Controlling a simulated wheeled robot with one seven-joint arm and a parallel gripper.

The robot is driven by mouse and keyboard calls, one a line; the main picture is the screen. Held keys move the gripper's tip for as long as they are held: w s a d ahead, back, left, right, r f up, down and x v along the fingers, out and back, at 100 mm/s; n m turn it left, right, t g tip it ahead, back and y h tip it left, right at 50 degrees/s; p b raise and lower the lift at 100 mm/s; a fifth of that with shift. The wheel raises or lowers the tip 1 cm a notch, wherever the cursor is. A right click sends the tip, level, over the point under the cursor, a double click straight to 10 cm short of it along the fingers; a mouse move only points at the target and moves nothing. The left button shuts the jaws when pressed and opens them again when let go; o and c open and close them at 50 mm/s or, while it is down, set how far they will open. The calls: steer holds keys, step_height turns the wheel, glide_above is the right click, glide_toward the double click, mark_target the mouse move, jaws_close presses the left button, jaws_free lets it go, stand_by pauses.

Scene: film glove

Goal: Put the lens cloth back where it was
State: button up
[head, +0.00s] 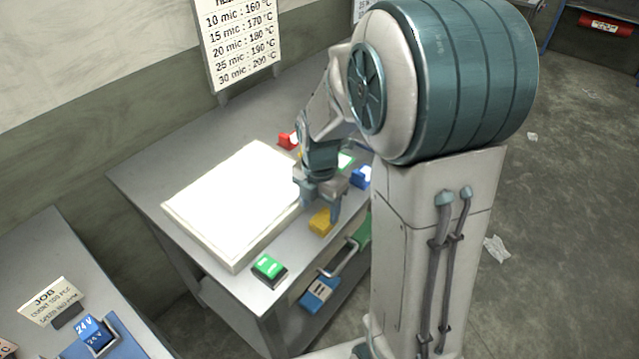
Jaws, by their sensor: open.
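I cannot tell for certain which thing is the lens cloth. A small yellow item (321,221), possibly the cloth, lies on the grey table (215,285) near its front edge. My gripper (317,208) points down above the table, open, with its fingers apart, close to the yellow item. From this view I cannot tell whether the yellow item is between the fingers or just beside them. My arm hides part of the table behind it.
A bright white light panel (235,200) fills the table's left part. A green block (268,267) stands at the front corner, a red one (286,141) at the back, a blue one (361,177) at right. A blue item (319,291) sits on the shelf below.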

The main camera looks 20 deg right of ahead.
mark_target(320, 217)
step_height(320, 217, up, 8)
steer(key=s+r+m+t, duration=0.2)
steer(key=s+m, duration=1.2)
steer(key=m, duration=1.1)
steer(key=shift+d+r+t, duration=0.15)
steer(key=shift+r+t, duration=0.15)
steer(key=shift+t, duration=0.2)
